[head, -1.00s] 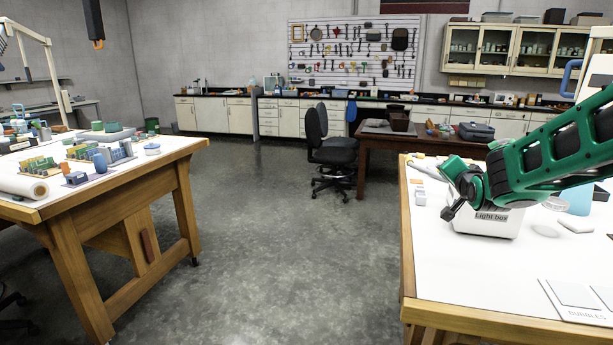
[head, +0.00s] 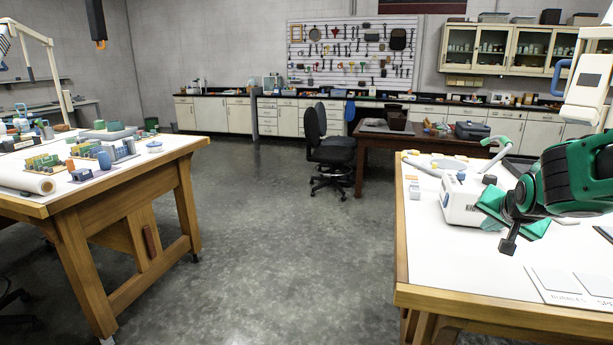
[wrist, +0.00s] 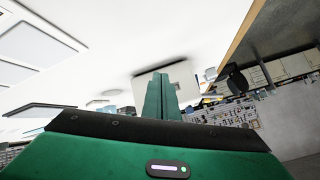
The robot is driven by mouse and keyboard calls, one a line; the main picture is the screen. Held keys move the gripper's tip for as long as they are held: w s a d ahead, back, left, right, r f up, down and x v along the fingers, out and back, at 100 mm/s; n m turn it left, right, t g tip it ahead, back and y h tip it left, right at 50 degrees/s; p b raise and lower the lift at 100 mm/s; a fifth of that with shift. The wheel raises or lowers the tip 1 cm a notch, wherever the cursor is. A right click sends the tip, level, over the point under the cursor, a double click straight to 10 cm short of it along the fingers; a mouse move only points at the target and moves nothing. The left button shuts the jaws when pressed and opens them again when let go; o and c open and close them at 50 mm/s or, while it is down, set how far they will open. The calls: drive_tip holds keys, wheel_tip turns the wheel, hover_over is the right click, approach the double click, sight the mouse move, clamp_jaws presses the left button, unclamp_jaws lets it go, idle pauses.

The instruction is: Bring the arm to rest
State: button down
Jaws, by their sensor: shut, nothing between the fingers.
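My gripper (head: 507,247) is over the right-hand table (head: 425,262), in front of the white light box (head: 467,200). My green and black arm comes in from the right edge of the head view and hides part of the tabletop.
Flat white cards (head: 560,283) with lettering lie near the right table's front edge. Small items stand at its back left. A left table (head: 110,180) carries blocks and a paper roll. Open floor (head: 270,250) lies between them, with a black chair (head: 330,150) beyond.

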drive_tip(key=s+f+g, duration=0.1)
drive_tip(key=s, duration=0.4)
drive_tip(key=s+f+g, duration=0.2)
drive_tip(key=s, duration=0.3)
drive_tip(key=s+d+f+n+g, duration=0.1)
drive_tip(key=s, duration=0.5)
drive_tip(key=shift+f+g+y, duration=0.3)
drive_tip(key=shift+g+y, duration=0.1)
drive_tip(key=s+a+f+n+g+y, duration=0.1)
drive_tip(key=s+a+g, duration=0.1)
drive_tip(key=s, duration=0.7)
drive_tip(key=s+a+f+g+y, duration=0.1)
drive_tip(key=s+a+g, duration=0.1)
drive_tip(key=s, duration=0.7)
drive_tip(key=shift+a+f+n+g+y, duration=0.2)
drive_tip(key=shift+f+n+g+y, duration=0.1)
drive_tip(key=shift+n, duration=0.1)
